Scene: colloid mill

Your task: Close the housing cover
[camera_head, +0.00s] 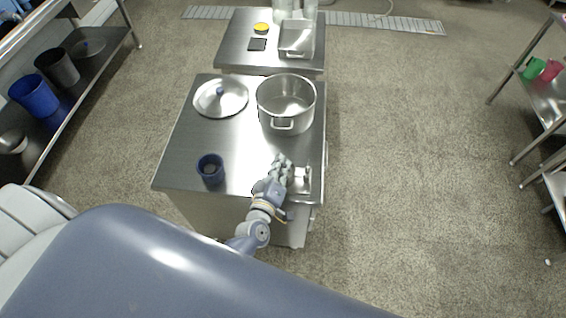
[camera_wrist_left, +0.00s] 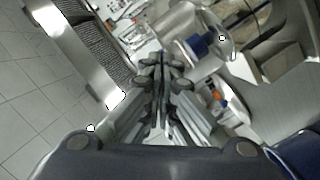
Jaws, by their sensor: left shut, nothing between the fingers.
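My left gripper (camera_head: 282,163) is shut and empty above the front right part of the near steel table (camera_head: 180,150). Its closed fingers also show in the left wrist view (camera_wrist_left: 164,66). Just right of it at the table's front edge is a small silver metal fitting (camera_head: 304,181) with an upright part. I cannot tell whether this is the housing cover, or whether the gripper touches it. No open cover can be made out clearly in either view. My right gripper is not in view.
A big steel pot (camera_head: 287,103) stands beyond my gripper, with a round lid (camera_head: 221,98) to its left. A blue cup (camera_head: 210,169) stands at the front left. A second table (camera_head: 235,50) behind carries a steel box (camera_head: 297,38).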

